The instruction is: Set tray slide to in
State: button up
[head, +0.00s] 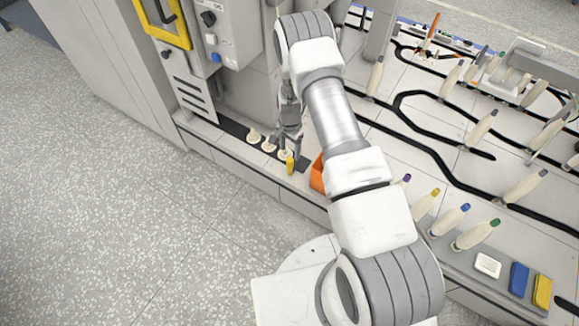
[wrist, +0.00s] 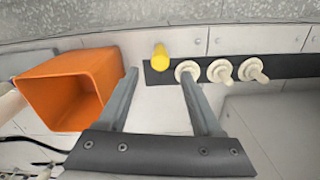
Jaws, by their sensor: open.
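A dark strip (wrist: 290,66), which looks like the tray slide, lies along the light ledge. A yellow knob (wrist: 160,56) stands at its left end in the wrist view. Three cream knobbed pegs (wrist: 221,71) stand along the strip to its right. In the head view the yellow knob (head: 290,166) is at the strip's near end. My gripper (wrist: 159,76) is open and empty. In the wrist view the yellow knob shows beyond the gap between its fingertips. The right finger overlaps the nearest cream peg in the picture; I cannot tell whether they touch. In the head view my gripper (head: 291,138) partly hides the strip.
An orange open bin (wrist: 62,92) stands close to the left finger in the wrist view. A grey cabinet with a yellow frame (head: 184,40) is beyond the strip. Several cream bobbins with coloured tips (head: 452,217) stand at the right. The floor at the left is clear.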

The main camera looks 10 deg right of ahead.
aim_at(290, 165)
notch_tip(290, 165, down, 10)
jog(key=b, duration=0.2)
jog(key=shift+b, duration=0.3)
grip_shut()
dwell(1.2)
